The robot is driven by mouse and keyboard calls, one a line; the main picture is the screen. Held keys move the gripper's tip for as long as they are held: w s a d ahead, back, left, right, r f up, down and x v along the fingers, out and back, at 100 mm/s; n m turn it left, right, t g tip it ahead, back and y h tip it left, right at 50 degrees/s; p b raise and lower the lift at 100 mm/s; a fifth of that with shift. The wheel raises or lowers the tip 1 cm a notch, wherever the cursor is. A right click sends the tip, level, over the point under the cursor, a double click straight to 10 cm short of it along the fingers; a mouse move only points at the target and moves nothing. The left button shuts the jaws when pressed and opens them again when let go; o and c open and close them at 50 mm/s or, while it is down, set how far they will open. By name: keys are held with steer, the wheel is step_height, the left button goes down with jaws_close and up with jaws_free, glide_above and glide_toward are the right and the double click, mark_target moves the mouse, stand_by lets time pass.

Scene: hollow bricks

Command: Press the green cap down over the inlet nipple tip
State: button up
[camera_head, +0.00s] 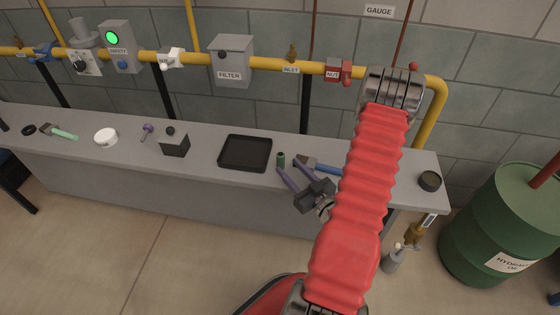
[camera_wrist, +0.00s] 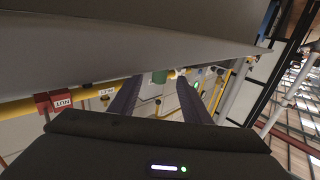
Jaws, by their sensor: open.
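The small dark green cap (camera_head: 281,159) stands on the grey bench, just right of the black tray. My gripper (camera_head: 289,163) is open, its two purple fingers pointing toward the cap. The left fingertip appears close to the cap; I cannot tell whether they touch. In the wrist view a green piece, likely the cap (camera_wrist: 159,77), shows between the fingers of my gripper (camera_wrist: 162,80). The brass inlet nipple (camera_head: 292,51) stands up from the yellow pipe above the INLET label, with no green on its tip.
The black tray (camera_head: 245,153) lies left of the cap. A blue-handled hammer (camera_head: 318,168) lies behind my gripper. A grey block (camera_head: 174,142) and white disc (camera_head: 106,136) stand farther left. The yellow pipe (camera_head: 265,63) runs along the wall above the bench. A red nut (camera_head: 338,71) sits right of the inlet.

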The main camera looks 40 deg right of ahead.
mark_target(283, 160)
steer(key=shift+w, duration=0.45)
steer(key=shift+w+d+r, duration=0.1)
steer(key=shift+w+d, duration=0.1)
steer(key=shift+w, duration=1.1)
steer(key=shift+w+d+r, duration=0.1)
steer(key=shift+w+d, duration=0.1)
steer(key=shift+w, duration=1.1)
steer(key=shift+c, duration=0.4)
jaws_close()
steer(key=shift+r, duration=0.15)
steer(key=shift+r, duration=4.9)
